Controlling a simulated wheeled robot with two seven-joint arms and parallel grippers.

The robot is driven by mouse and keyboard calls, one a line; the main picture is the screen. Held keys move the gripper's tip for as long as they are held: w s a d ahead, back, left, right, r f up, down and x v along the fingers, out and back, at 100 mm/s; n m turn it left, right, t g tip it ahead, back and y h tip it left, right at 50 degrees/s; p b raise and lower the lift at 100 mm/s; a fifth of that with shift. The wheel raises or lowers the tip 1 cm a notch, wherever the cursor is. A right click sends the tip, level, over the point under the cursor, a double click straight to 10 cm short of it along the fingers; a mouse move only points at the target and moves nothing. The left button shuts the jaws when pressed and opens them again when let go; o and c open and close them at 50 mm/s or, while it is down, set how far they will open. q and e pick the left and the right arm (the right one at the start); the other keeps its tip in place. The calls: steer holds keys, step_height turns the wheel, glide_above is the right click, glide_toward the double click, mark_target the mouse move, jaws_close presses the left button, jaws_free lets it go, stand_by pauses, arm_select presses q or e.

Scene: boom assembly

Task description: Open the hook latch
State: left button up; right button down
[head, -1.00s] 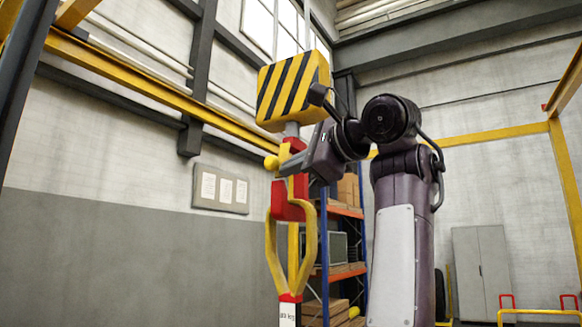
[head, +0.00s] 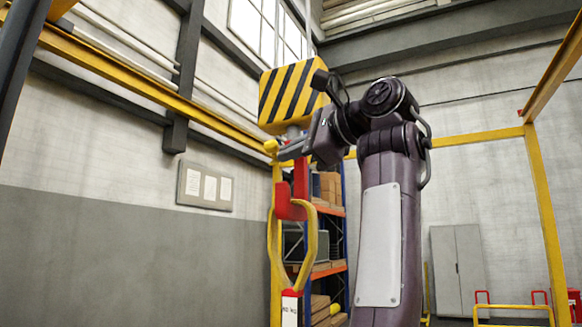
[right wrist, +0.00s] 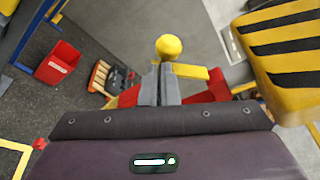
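The hook (head: 290,210) is red with yellow loop-shaped arms and hangs below a yellow-and-black striped block (head: 292,96). A yellow ball knob (head: 271,146) sits at the upper left of the hook, on the latch side. It also shows in the right wrist view (right wrist: 169,46), beside a short yellow bar (right wrist: 190,71). My right gripper (head: 285,151) is just right of the knob, under the block. In the right wrist view its two grey fingers (right wrist: 160,70) are close together, tips right at the knob's stem. I cannot tell whether they pinch it. My left gripper is out of view.
A shelf rack (head: 325,240) with boxes stands behind the hook. A grey cabinet (head: 461,270) and yellow frame posts (head: 545,220) are at the right. A red bin (right wrist: 59,63) stands on the floor below. Space left of the hook looks clear.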

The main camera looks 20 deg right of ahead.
step_height(320, 180, up, 6)
steer(key=m+p, duration=0.2)
steer(key=p, duration=0.4)
steer(key=shift+s+a+g+p, duration=0.1)
steer(key=shift+s+g+p, duration=0.05)
steer(key=shift+g+p, duration=0.2)
steer(key=shift+r, duration=0.15)
stand_by(0.4)
